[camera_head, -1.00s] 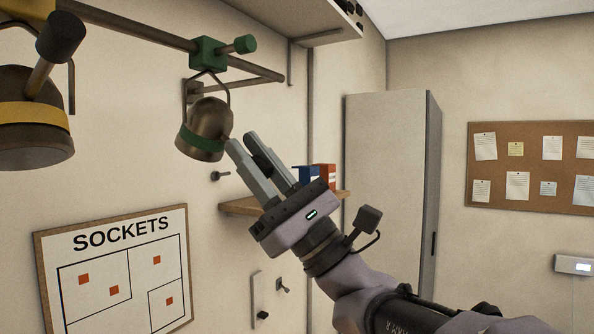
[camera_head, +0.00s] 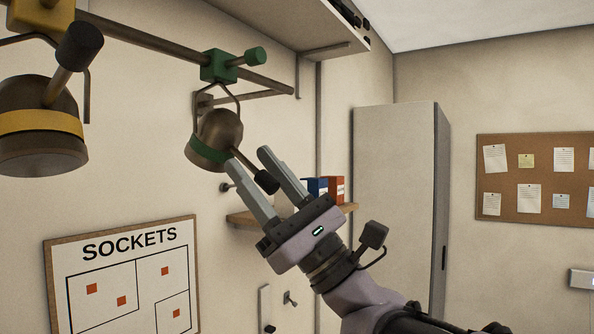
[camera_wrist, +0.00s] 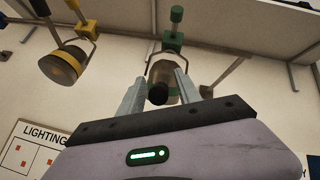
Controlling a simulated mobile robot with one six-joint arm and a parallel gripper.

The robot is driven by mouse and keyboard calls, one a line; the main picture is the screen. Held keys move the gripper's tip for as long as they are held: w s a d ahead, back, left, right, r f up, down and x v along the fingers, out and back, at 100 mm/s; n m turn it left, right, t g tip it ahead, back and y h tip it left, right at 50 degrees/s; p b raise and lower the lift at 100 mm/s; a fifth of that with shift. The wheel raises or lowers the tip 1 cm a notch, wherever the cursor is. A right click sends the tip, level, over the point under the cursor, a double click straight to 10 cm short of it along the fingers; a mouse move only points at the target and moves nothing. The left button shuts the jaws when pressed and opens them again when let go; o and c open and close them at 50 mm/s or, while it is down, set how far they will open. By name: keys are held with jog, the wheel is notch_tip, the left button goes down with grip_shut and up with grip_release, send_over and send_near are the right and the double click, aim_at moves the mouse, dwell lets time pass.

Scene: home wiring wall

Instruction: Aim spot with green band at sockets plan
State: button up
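The spot with the green band (camera_head: 221,130) hangs by a wire bracket from a green clamp (camera_head: 219,66) on the wall rail. Its mouth tilts down and to the left. A dark-tipped handle (camera_head: 266,181) sticks out of its back, down and to the right. My gripper (camera_head: 248,158) is open, its fingers on either side of the handle. In the wrist view the dark tip (camera_wrist: 158,94) shows between the two parted fingers, with the spot behind. The sockets plan (camera_head: 130,245), a framed board with orange squares, is on the wall below left of the spot.
A spot with a yellow band (camera_head: 40,122) hangs on the same rail at left. A small shelf (camera_head: 240,217) with blue and orange binders is behind my gripper. A tall cabinet (camera_head: 395,190) and corkboard (camera_head: 535,178) stand farther right. A lighting plan (camera_wrist: 35,148) shows in the wrist view.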

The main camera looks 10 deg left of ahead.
jog(key=shift+t, duration=0.3)
jog(key=b+v, duration=0.5)
jog(key=v, duration=1.2)
jog(key=shift+d, duration=0.2)
jog(key=shift+f, duration=0.1)
